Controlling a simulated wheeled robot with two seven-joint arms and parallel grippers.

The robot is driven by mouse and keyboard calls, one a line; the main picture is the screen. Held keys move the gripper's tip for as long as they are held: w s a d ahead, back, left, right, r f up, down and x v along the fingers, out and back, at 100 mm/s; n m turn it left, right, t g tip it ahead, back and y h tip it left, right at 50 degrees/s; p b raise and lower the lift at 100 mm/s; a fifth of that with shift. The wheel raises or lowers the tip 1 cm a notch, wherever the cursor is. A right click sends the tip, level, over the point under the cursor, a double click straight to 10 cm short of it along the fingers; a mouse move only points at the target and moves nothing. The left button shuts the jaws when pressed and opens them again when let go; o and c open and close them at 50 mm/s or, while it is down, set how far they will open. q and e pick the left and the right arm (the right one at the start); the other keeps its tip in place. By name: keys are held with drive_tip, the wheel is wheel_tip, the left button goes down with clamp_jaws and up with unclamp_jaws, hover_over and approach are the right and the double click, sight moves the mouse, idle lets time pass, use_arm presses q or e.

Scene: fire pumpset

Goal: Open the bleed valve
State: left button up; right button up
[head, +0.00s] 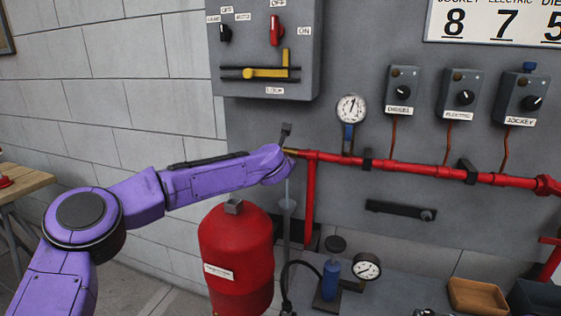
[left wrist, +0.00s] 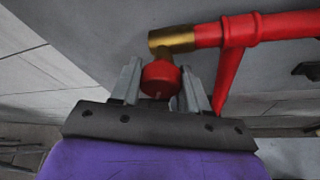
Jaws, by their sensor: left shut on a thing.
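The bleed valve is at the left end of the red pipe (head: 420,171). Its brass elbow (left wrist: 173,41) and round red knob (left wrist: 160,79) show in the left wrist view. In the head view only a bit of brass (head: 291,152) shows beside my purple wrist, and the knob is hidden. My left gripper (left wrist: 159,82) has its two grey fingers on either side of the red knob, shut on it. In the head view my left gripper (head: 284,150) reaches the pipe end. My right gripper is not in view.
A red tank (head: 236,258) stands below my left arm. A gauge (head: 351,108) and labelled pressure switches (head: 403,92) are on the wall above the pipe. A grey switch box (head: 262,50) hangs above my wrist. A wooden tray (head: 478,297) lies at lower right.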

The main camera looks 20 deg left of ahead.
use_arm(q)
drive_tip(key=shift+f, duration=0.2)
idle(0.3)
drive_tip(key=o, duration=1)
drive_tip(key=shift+c, duration=0.2)
drive_tip(key=shift+r, duration=0.1)
drive_tip(key=shift+s, duration=0.1)
drive_tip(key=b+v, duration=0.3)
drive_tip(key=v, duration=0.7)
drive_tip(key=shift+s, duration=0.15)
drive_tip(key=shift+a, duration=0.15)
